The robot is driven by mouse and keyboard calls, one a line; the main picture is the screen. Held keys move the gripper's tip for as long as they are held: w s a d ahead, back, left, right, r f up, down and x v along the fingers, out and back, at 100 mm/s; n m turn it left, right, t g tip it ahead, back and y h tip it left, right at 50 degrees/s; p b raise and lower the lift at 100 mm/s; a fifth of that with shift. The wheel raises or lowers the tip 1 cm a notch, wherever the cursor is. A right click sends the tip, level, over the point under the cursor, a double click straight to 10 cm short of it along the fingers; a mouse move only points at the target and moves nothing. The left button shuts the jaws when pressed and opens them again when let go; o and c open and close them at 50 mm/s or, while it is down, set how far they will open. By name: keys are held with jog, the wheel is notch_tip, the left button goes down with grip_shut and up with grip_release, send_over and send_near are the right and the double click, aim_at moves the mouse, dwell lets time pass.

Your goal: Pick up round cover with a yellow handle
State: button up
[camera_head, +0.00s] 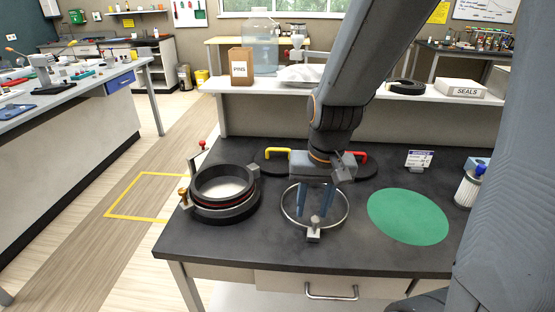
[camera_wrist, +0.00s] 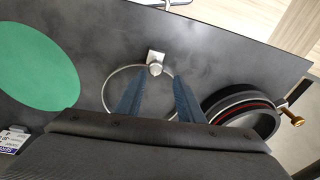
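The round cover with a yellow handle (camera_head: 277,152) lies at the back of the dark bench, left of my wrist. Its black disc is partly hidden by my arm. A similar black cover with a red handle (camera_head: 354,154) lies to the right, also partly hidden. My gripper (camera_head: 315,217) points down in front of the two covers, above or within a thin metal clamp ring. Its blue fingers are apart with nothing between them, as the wrist view (camera_wrist: 158,108) also shows. Neither cover shows in the wrist view.
The metal clamp ring (camera_head: 345,222) with its latch lies around the fingertips. A black port ring (camera_head: 225,212) with an orange knob stands left. A green round mat (camera_head: 408,216), a small sign (camera_head: 419,160) and a white cylinder (camera_head: 467,190) are right. A raised shelf runs behind.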

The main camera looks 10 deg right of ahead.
jog(key=w+d+m+y+b, duration=0.1)
jog(key=w+d+m+y, duration=0.1)
jog(key=w+m, duration=1.1)
jog(key=m+t+y, duration=0.2)
jog(key=m+y, duration=0.1)
jog(key=m, duration=0.3)
send_near(282, 149)
notch_tip(282, 149, down, 2)
jog(key=a, duration=0.1)
jog(key=shift+w+a+r+p+x, duration=0.15)
jog(key=shift+p+x, duration=0.15)
jog(key=shift+x, duration=0.9)
jog(key=shift+w+r+p+x, duration=0.15)
jog(key=shift+p+x, duration=0.15)
jog(key=shift+x, duration=0.85)
jog(key=shift+w+a+p+x, duration=0.15)
jog(key=shift+p+x, duration=0.15)
jog(key=shift+x, duration=0.9)
jog(key=shift+d, duration=0.1)
grip_shut()
